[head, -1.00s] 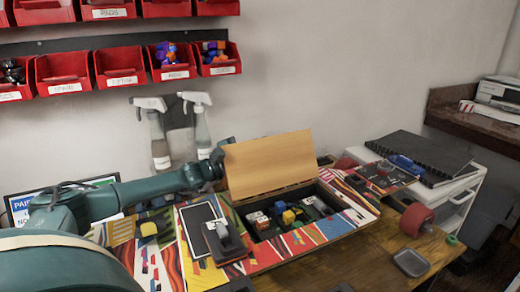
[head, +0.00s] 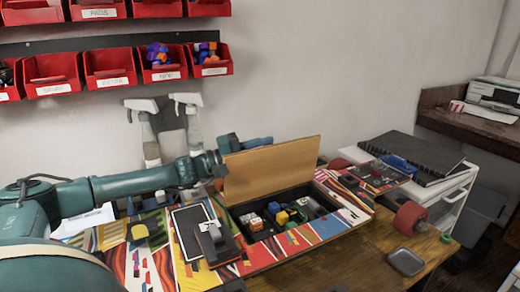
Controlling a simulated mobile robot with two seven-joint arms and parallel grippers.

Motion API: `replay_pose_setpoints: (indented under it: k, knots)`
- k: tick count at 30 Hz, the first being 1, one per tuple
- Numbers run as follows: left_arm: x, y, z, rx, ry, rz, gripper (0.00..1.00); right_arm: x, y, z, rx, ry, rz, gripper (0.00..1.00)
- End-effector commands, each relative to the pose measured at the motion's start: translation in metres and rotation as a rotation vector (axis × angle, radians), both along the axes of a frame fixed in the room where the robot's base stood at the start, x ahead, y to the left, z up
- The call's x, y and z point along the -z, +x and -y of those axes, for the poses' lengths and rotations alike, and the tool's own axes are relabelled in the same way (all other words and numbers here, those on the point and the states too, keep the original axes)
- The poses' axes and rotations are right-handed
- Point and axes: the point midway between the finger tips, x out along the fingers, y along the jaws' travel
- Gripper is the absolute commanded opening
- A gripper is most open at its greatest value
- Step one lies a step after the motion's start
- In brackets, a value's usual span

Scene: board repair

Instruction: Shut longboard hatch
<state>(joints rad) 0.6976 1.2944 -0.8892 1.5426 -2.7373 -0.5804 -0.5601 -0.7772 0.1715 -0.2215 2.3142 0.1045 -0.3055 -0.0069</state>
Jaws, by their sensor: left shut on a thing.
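The longboard (head: 325,226), with a bright multicolour pattern, lies across the wooden bench. Its hatch (head: 272,172), a plain wooden panel, stands raised at the back of an open compartment (head: 237,213). Small coloured blocks and dark parts lie inside the compartment. My left gripper (head: 222,164) is at the hatch's left edge and shut on it; the fingertips are partly hidden by the panel. My right gripper is not in view.
A dark tool (head: 215,241) lies on the board left of the compartment, by a black pad with a white border. A red wheel (head: 411,217) and a grey dish (head: 405,262) are at the right.

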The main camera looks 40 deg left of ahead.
Motion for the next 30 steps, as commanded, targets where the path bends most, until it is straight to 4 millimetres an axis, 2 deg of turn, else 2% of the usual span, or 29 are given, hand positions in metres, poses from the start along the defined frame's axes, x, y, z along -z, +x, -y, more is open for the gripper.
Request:
replay_pose_setpoints:
  k: [18, 19, 26, 30]
  knots:
    - [-0.0032, -0.0027, 0.0051, 0.000, 0.048, 0.030, 0.00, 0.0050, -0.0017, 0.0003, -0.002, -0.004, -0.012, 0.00]
    - [-0.0033, -0.0028, 0.0051, 0.000, 0.048, 0.030, 0.27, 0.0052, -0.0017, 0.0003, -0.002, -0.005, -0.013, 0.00]
    - [-0.0022, -0.0028, 0.0053, -0.001, 0.048, 0.028, 0.46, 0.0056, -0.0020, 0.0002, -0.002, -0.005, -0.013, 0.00]
    - [-0.0016, -0.0028, 0.0055, -0.001, 0.048, 0.027, 0.47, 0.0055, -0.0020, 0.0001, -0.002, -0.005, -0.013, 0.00]
